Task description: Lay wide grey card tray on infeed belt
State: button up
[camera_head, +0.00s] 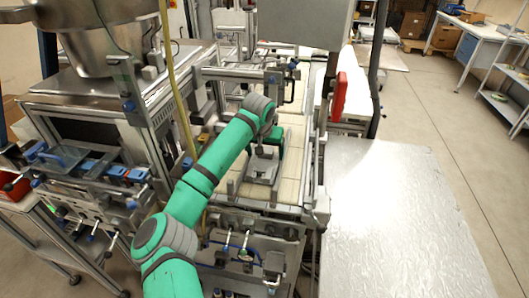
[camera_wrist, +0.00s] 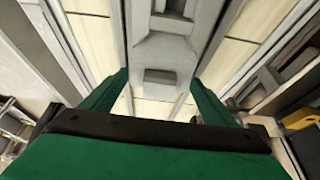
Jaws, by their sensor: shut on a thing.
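The wide grey card tray (camera_head: 259,173) is at the near end of the infeed belt (camera_head: 289,177), over its pale slats. In the wrist view the grey tray (camera_wrist: 160,50) runs lengthwise between the two green fingers of my gripper (camera_wrist: 158,95), with a raised middle and recesses. My gripper (camera_head: 266,153) is shut on the tray, at the end of my green arm. The pale belt (camera_wrist: 92,38) shows on both sides of the tray in the wrist view. I cannot tell whether the tray's underside touches the belt.
Metal rails flank the belt, and a metal frame (camera_head: 235,73) crosses it farther back. A machine with a steel hopper (camera_head: 100,40) stands at left. A bare shiny metal table (camera_head: 400,215) is at right, below a red part (camera_head: 339,95). Open floor lies beyond.

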aim_at(263, 167)
jog(key=shift+f, duration=0.25)
jog(key=o, duration=1.1)
jog(key=shift+c, duration=0.2)
jog(key=shift+o, duration=0.5)
jog(key=shift+s+f, duration=0.1)
jog(key=shift+f, duration=0.05)
jog(key=shift+r, duration=0.5)
jog(key=v, duration=1.1)
jog(key=shift+r, duration=0.45)
